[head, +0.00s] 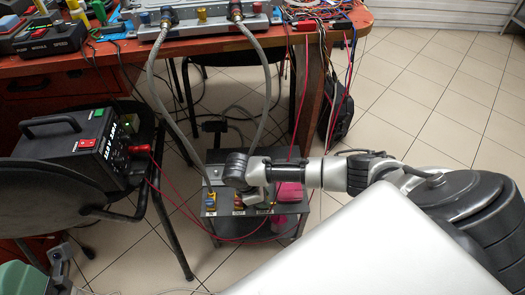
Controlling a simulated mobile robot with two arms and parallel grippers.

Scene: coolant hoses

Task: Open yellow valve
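My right arm comes in from the right, and its gripper (252,198) is over a small grey cart; its fingers are too small and too covered by the wrist to tell open from shut. My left gripper is not in view.
Two grey hoses (265,105) hang from the manifold (215,24) on the red-brown bench towards the cart (238,229). A black device (80,145) with red cables rests on a chair at left. Pink items (289,192) are at the cart's right. Tiled floor is clear at upper right.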

